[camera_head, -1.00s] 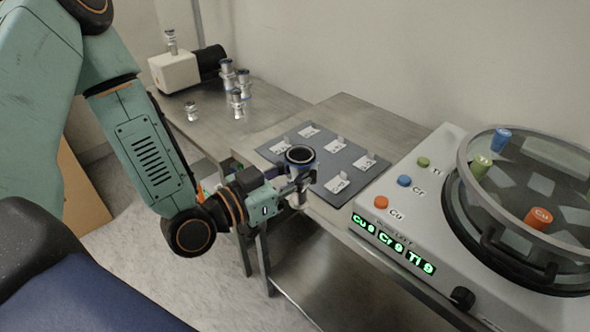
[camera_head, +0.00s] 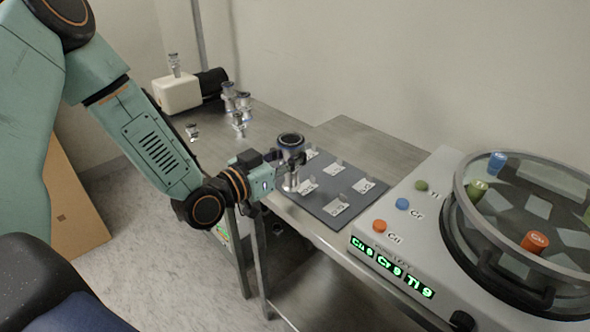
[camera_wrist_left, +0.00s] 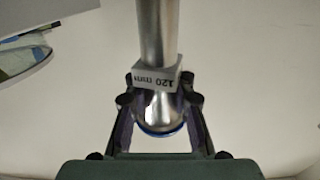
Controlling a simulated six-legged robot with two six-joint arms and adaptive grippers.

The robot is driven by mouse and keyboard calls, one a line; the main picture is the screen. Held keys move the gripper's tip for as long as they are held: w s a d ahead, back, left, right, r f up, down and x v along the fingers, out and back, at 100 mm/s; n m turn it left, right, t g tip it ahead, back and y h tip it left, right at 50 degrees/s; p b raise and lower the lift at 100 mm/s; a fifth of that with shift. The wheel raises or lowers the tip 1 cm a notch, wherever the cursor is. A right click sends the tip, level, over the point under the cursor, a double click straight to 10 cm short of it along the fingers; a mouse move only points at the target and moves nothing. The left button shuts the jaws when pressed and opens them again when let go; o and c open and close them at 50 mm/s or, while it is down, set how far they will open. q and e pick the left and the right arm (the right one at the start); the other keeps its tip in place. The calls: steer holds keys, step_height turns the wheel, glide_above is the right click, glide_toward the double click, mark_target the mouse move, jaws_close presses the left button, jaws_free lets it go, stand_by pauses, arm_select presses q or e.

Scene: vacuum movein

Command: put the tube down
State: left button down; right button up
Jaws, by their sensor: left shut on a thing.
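The tube (camera_head: 291,180) is a silver metal piece with a dark round top, upright in the head view. My left gripper (camera_head: 278,163) is shut on it, over the left edge of the dark grey mat. In the left wrist view the tube (camera_wrist_left: 157,30) runs up between the fingers of my left gripper (camera_wrist_left: 160,108), with a label reading "120 mm" and a blue rim near the fingers. I cannot tell whether its lower end touches the mat. The mat (camera_head: 318,206) carries several white labelled cards. My right gripper is not in view.
Several silver fittings (camera_head: 240,104) stand on the metal table (camera_head: 268,118) behind. A white pump with a black cylinder (camera_head: 178,93) is at the back left. A machine with a round glass lid (camera_head: 525,190) and coloured buttons stands at the right.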

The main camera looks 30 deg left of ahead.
arm_select(q)
step_height(320, 180, down, 3)
steer(key=shift+s+a+r+b, duration=0.1)
steer(key=shift+b, duration=0.4)
steer(key=shift+f, duration=0.25)
steer(key=shift+r, duration=0.1)
steer(key=c, duration=1.1)
jaws_free()
steer(key=shift+f, duration=0.2)
steer(key=shift+c, duration=0.2)
